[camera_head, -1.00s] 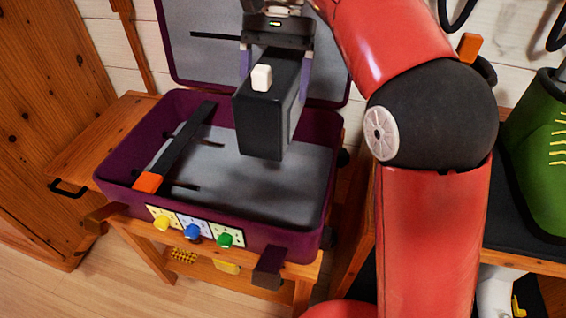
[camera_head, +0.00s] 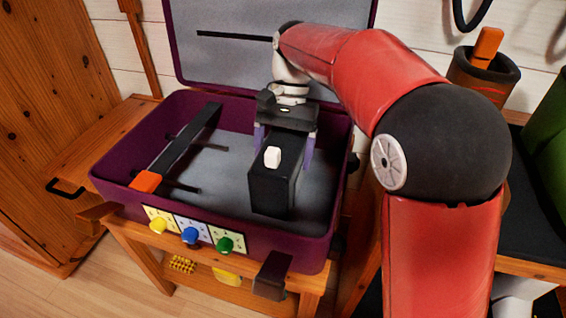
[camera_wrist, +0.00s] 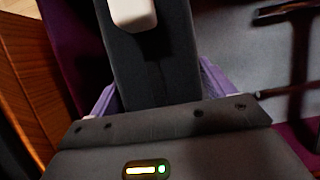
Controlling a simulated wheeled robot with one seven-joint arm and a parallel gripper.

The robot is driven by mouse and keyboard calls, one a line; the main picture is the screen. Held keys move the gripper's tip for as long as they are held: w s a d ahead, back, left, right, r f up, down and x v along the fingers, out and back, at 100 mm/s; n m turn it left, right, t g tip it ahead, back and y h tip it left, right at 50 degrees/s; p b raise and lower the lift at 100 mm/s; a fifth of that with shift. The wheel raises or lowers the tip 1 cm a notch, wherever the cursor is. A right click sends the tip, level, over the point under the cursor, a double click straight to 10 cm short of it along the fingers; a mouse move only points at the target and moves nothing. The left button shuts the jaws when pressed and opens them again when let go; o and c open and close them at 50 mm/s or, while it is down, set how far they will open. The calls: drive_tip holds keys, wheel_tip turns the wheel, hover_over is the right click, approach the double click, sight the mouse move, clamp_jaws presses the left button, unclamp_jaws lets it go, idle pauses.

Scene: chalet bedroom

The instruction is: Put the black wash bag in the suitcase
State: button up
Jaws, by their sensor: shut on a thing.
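The black wash bag (camera_head: 272,190) is a dark box-like bag with a white tab on its near side. My gripper (camera_head: 285,150) is shut on it, with purple fingers on its two sides. The bag is inside the open purple suitcase (camera_head: 120,150), in its right half, low over the grey floor. I cannot tell whether its underside touches the floor. In the wrist view the bag (camera_wrist: 150,65) sits between the purple fingers (camera_wrist: 155,95), and its far end is cut off by the frame.
A black bar with an orange end (camera_head: 180,145) lies along the suitcase's left side. The raised lid (camera_head: 230,60) stands behind my gripper. The suitcase rests on a wooden stand (camera_head: 150,262).

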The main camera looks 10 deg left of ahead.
drive_tip(key=shift+f, duration=1.4)
drive_tip(key=shift+f, duration=0.1)
drive_tip(key=shift+f, duration=0.15)
drive_tip(key=o, duration=1.1)
drive_tip(key=shift+o, duration=0.2)
drive_tip(key=p+v, duration=0.3)
drive_tip(key=v, duration=0.9)
drive_tip(key=shift+r, duration=0.25)
